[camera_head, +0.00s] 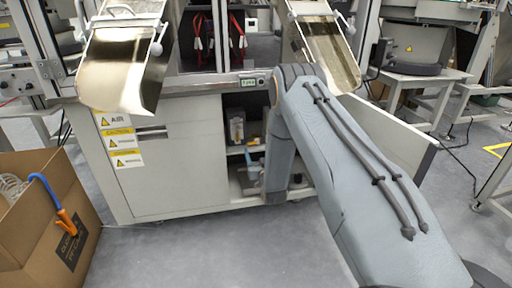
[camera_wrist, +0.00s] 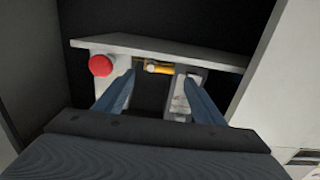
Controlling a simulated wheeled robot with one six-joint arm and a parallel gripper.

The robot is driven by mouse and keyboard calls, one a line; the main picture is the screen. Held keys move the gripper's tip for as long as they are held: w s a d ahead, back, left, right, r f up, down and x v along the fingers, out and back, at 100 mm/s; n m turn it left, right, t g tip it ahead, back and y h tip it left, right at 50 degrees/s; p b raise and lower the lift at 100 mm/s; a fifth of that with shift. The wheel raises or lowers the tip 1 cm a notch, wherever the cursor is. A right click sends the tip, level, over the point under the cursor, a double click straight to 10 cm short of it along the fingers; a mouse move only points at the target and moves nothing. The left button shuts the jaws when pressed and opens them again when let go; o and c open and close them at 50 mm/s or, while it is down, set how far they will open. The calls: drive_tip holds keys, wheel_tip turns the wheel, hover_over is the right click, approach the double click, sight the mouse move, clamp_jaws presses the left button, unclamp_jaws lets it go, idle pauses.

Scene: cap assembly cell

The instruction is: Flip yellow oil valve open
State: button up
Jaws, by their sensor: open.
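The yellow oil valve (camera_wrist: 158,67) shows in the wrist view as a small yellow bar near the top centre, lying crosswise under a pale shelf or bracket. My gripper (camera_wrist: 160,95) is in the same view, with its two blue-grey fingers spread apart and nothing between them. The valve lies beyond the fingertips, roughly centred between them, and no contact shows. In the head view my grey arm reaches down to the open cabinet (camera_head: 165,165); the gripper is small there and partly hidden, and I cannot make out the valve.
A red round knob (camera_wrist: 101,65) sits left of the valve. A pale block (camera_wrist: 187,93) stands by the right finger. The open cabinet door (camera_head: 395,150) is on the right. A cardboard box (camera_head: 75,205) with an orange-and-blue tool stands at left. Two metal chutes hang above.

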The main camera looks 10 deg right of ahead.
drive_tip(key=shift+s, duration=1.35)
